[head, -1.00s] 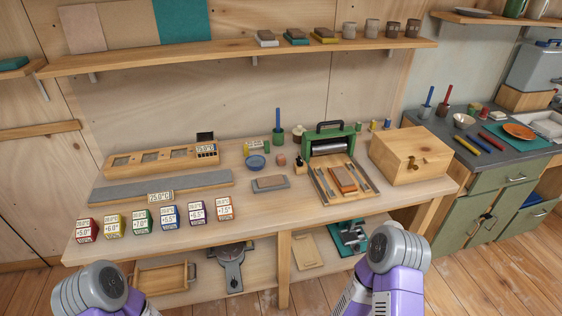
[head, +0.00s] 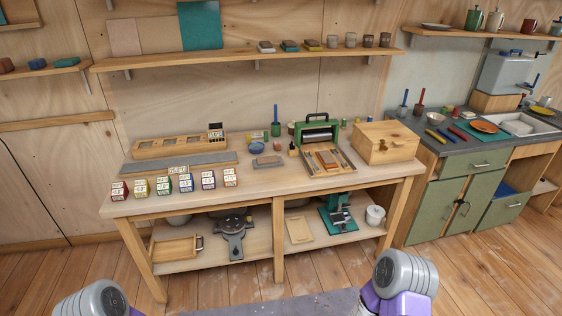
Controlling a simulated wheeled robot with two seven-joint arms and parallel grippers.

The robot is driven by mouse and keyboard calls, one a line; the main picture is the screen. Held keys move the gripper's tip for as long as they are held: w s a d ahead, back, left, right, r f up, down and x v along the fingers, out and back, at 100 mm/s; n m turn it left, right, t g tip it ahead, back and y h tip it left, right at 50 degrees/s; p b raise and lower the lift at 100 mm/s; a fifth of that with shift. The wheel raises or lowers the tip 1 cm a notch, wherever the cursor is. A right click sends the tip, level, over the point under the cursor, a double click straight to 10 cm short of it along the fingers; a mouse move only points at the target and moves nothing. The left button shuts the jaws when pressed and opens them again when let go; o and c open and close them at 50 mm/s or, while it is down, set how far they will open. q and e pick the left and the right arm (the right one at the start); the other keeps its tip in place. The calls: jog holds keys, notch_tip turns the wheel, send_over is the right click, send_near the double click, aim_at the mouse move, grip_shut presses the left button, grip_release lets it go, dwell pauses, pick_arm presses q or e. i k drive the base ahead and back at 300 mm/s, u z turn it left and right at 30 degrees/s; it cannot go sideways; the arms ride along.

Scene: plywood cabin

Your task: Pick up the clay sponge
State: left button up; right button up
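I cannot tell for certain which thing is the clay sponge. A reddish-brown block (head: 6,65) lies on the left wall shelf, cut by the picture's left edge, beside a blue block (head: 37,64) and a teal block (head: 66,62). On the workbench, a brown block (head: 268,161) lies on a small grey plate, and an orange-brown block (head: 327,158) lies on a wooden tray. Only rounded grey and purple parts of my two arms show at the bottom edge. Neither gripper is in view, and no block is seen being held.
The workbench (head: 250,182) spans the middle, with several coloured boxes along its front left, a green roller press (head: 316,133) and a wooden box (head: 385,142). A green cabinet with a sink (head: 522,124) stands at right.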

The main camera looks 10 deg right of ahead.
aim_at(276, 145)
jog(key=z, duration=0.85)
jog(key=i, duration=0.85)
jog(key=u, duration=0.4)
